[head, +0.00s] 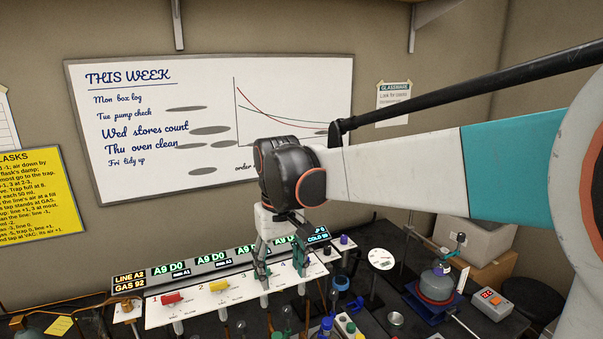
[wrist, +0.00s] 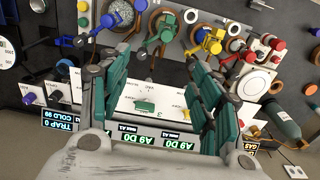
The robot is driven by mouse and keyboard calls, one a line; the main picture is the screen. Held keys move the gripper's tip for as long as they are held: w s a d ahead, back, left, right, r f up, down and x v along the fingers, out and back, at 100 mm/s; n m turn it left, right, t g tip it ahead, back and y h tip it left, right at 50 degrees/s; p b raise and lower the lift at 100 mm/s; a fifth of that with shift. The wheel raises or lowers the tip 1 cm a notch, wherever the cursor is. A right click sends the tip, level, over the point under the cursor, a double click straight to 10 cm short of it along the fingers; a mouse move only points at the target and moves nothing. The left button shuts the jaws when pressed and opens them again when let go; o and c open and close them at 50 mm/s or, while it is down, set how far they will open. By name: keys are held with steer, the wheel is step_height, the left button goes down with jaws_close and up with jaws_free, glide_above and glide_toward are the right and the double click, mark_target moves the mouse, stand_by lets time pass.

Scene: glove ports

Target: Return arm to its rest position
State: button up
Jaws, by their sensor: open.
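In the head view, my arm reaches in from the right edge across the whiteboard, with the wrist bent down. My gripper (head: 279,268) points downward over the white tap panel (head: 212,300) at the bench. Its green-padded fingers are spread, with nothing held between them. In the wrist view, my gripper (wrist: 158,65) has its fingers on both sides, wide apart. A green tap handle (wrist: 145,105) on the panel, by the number 3, shows in the gap between them. I cannot tell how far the fingertips are from the panel.
A red tap (head: 171,298) and a yellow tap (head: 218,285) are on the panel's left. Lit displays (head: 176,270) stand behind it. Glassware and clamps crowd the front. A blue stand (head: 433,303) with a flask is at right.

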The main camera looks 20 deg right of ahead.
steer(key=s+f+t+b, duration=0.7)
steer(key=s+f+b, duration=0.5)
steer(key=s+f, duration=0.2)
steer(key=shift+s+f+b, duration=0.25)
steer(key=shift+f+b, duration=0.15)
steer(key=shift+f, duration=0.55)
stand_by(1.1)
